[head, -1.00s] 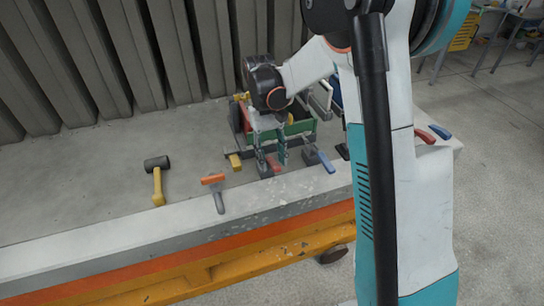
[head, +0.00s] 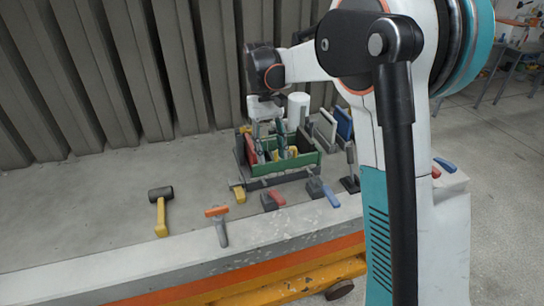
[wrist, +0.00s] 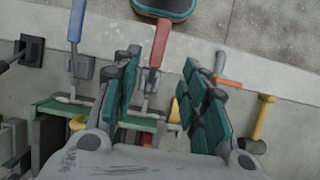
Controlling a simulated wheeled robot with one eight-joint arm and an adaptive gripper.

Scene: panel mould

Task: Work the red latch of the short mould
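The red latch (head: 275,197) is a red handle on a dark block near the bench's front edge. In the wrist view its red handle (wrist: 158,45) shows beyond and between the finger tips. A yellow-handled latch (head: 239,192) is to its left and a blue-handled latch (head: 328,194) to its right in the head view. I cannot tell which mould is the short one.
An orange-handled scraper (head: 218,222) and a yellow-handled mallet (head: 160,210) lie to the left. White cylinder (head: 298,108) and upright panels (head: 343,122) stand behind. Bare bench lies at the left.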

